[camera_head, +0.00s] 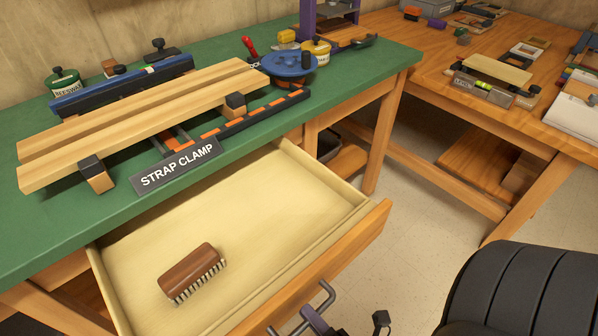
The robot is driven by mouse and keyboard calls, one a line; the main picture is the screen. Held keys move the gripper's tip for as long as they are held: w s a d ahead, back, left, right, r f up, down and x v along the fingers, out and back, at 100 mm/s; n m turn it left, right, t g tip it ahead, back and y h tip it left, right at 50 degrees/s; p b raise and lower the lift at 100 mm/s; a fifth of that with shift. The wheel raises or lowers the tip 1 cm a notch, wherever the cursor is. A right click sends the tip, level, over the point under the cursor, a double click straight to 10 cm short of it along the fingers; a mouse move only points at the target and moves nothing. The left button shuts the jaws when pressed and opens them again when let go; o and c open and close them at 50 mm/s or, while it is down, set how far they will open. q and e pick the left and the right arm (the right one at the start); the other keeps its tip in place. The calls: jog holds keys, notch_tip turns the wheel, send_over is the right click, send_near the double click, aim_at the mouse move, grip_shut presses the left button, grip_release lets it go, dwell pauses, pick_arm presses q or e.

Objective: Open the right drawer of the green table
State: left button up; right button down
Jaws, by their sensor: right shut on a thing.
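The green table (387,59) fills the left and middle of the head view. Its drawer (377,219) is pulled well out toward me, showing a pale, wide inside. A brown brush (192,270) with pale bristles lies in it. The grey bar handle (327,291) is on the wooden front, at the bottom edge of the view. My right gripper (316,318) is shut on the handle, mostly cut off by the bottom edge. My left gripper is not in view.
A strap clamp with wooden boards (140,110), a blue round tool (288,65) and jars stand on the green top. A wooden bench (430,55) with tools stands at right. Open floor (425,190) lies right of the drawer. My dark arm fills the lower right.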

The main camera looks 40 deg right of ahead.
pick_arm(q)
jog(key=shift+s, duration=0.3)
pick_arm(e)
jog(key=shift+s, duration=0.3)
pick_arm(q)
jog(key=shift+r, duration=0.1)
pick_arm(e)
jog(key=c, duration=0.9)
grip_release()
jog(key=shift+o, duration=1)
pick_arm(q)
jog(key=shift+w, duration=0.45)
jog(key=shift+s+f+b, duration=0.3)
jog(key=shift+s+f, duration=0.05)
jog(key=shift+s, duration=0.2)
pick_arm(e)
jog(key=s+f, duration=0.2)
jog(key=s, duration=0.7)
jog(key=shift+s+d, duration=0.2)
jog(key=shift+s, duration=0.15)
